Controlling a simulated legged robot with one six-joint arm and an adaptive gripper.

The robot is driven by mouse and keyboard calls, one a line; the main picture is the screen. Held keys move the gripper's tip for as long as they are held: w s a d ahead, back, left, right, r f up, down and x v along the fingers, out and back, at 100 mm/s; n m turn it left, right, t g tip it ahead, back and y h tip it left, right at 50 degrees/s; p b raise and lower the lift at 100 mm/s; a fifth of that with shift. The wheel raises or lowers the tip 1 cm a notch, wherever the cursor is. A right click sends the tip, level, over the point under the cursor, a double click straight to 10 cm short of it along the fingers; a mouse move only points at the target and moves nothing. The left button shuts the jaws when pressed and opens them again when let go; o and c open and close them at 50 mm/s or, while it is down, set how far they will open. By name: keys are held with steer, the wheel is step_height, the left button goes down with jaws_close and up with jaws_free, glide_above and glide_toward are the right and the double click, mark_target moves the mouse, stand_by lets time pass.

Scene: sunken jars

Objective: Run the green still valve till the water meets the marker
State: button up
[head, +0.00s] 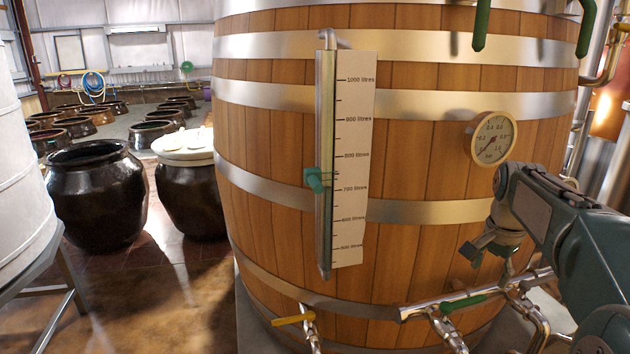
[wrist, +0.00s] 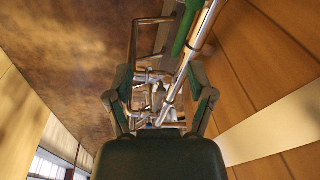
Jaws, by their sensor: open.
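A wooden barrel vat with steel hoops (head: 420,150) fills the middle of the head view. On it is an upright sight tube (head: 326,120) beside a white scale (head: 355,130) in litres. A green marker (head: 315,180) sits on the tube near the 700 litres line. I cannot make out the water level. A green valve handle (head: 463,305) lies along the steel pipe at lower right; a green handle also shows in the wrist view (wrist: 187,28). My gripper (head: 488,262) is open and empty above that pipe; its spread fingers show in the wrist view (wrist: 162,92).
Two more green handles (head: 481,25) hang at the top right. A yellow-handled tap (head: 293,319) is low on the vat. A round pressure gauge (head: 493,138) is above my gripper. Dark jars (head: 97,195) stand at left, with open floor (head: 165,290) in front.

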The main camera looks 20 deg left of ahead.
mark_target(473, 297)
steer(key=w+f+m, duration=0.1)
steer(key=w+f, duration=0.1)
steer(key=w+f+m+g, duration=0.1)
steer(key=w+f, duration=0.1)
steer(key=w, duration=0.1)
steer(key=w+d+f+m, duration=0.1)
steer(key=w+f, duration=0.2)
steer(key=shift+w+f, duration=0.1)
steer(key=shift+w, duration=0.05)
step_height(473, 297, down, 7)
steer(key=shift+r, duration=0.1)
steer(key=shift+f, duration=0.25)
steer(key=shift+c, duration=1.3)
jaws_close()
